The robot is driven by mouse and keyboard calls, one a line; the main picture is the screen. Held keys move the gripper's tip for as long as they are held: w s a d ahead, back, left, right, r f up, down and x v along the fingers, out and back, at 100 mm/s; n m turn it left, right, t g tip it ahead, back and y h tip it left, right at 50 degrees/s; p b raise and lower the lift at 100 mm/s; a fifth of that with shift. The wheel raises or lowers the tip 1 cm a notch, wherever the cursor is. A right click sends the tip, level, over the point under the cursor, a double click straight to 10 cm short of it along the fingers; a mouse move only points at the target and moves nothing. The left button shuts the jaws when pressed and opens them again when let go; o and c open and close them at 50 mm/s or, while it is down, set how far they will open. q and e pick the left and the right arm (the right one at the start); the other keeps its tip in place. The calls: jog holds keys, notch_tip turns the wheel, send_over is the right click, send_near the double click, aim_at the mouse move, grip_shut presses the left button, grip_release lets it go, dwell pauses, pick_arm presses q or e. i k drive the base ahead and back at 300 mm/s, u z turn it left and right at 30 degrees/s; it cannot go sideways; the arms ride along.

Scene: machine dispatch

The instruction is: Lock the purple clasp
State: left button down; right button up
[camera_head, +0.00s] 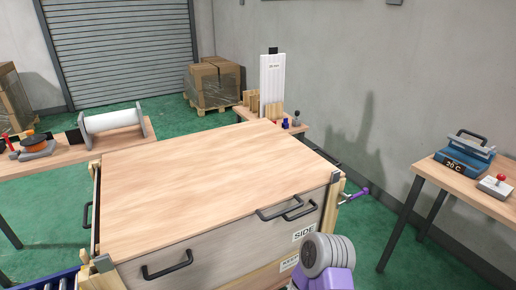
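The purple clasp (354,195) shows at the right end of the large wooden crate (215,261), just past its right corner post. It looks like a small purple lever sticking out to the right. It is too small to tell whether it is locked. A grey and purple link of my own arm stands at the bottom, in front of the crate's side. No gripper fingers show in this view. My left arm is not in view either.
The crate has a flat wooden lid (205,175) and black handles. A table (453,181) with a blue device (464,158) and a red-knobbed box (496,186) stands at right. A left bench (75,153) holds a white spool (112,121). Green floor is open between crate and right table.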

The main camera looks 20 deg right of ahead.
aim_at(366, 191)
jog(key=z, duration=1.85)
jog(key=i, duration=0.25)
jog(key=z, duration=0.7)
jog(key=i, duration=1.35)
jog(key=u, duration=0.55)
